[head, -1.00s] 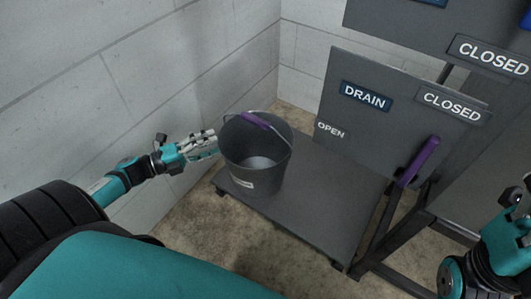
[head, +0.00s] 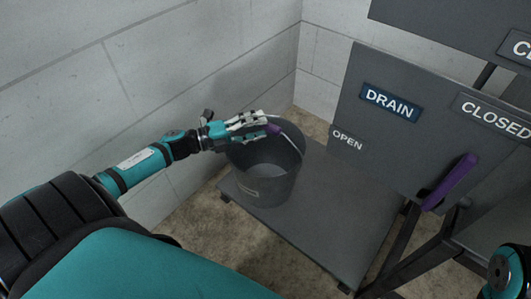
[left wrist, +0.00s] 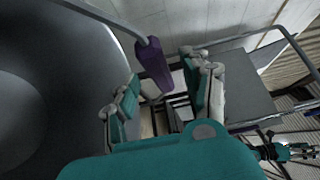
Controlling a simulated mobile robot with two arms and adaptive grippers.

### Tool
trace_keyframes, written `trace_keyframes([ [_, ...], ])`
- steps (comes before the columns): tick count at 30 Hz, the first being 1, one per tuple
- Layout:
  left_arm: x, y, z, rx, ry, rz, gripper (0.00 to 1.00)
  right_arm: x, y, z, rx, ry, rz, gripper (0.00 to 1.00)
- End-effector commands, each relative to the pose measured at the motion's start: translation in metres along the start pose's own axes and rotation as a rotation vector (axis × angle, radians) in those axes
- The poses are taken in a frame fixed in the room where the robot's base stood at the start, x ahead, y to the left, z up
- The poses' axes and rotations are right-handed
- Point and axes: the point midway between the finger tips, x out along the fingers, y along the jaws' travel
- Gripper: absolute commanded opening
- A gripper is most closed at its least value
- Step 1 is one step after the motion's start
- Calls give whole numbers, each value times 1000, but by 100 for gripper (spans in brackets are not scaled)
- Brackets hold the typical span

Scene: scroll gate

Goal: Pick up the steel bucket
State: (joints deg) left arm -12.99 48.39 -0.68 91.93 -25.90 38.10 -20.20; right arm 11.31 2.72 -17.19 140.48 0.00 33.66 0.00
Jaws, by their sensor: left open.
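The steel bucket (head: 265,182) is dark grey and stands upright on a low grey platform. Its wire bail is raised and carries a purple grip (head: 273,129). My left gripper (head: 262,122) is open above the bucket's rim, at the purple grip. In the left wrist view the purple grip (left wrist: 153,65) lies between the spread fingers of the left gripper (left wrist: 160,85), and the bucket's dark inside (left wrist: 25,110) fills the left side. Contact cannot be told. My right gripper (left wrist: 300,151) shows small at the lower right of the left wrist view; its opening is unclear.
The platform (head: 325,215) has bare room right of the bucket. A grey panel with DRAIN (head: 391,102), OPEN and CLOSED signs and a purple lever (head: 450,182) stands to the right. A block wall (head: 150,75) rises close behind my left arm.

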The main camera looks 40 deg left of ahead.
Motion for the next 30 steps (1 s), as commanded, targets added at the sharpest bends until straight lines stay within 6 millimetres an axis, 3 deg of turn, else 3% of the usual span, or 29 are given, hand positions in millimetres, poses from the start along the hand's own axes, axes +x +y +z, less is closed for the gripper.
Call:
trace_keyframes([
  [6,25,1,1,2,0,0,48,4,-3,-7,-5,42,-16,40],
  [14,26,0,1,0,-1,2,47,7,-3,-6,-6,42,-17,40],
  [24,26,0,1,0,-1,2,2,7,-3,-7,-6,43,-17,40],
  [30,26,0,1,0,-1,2,0,7,-3,-6,-5,43,-17,40],
])
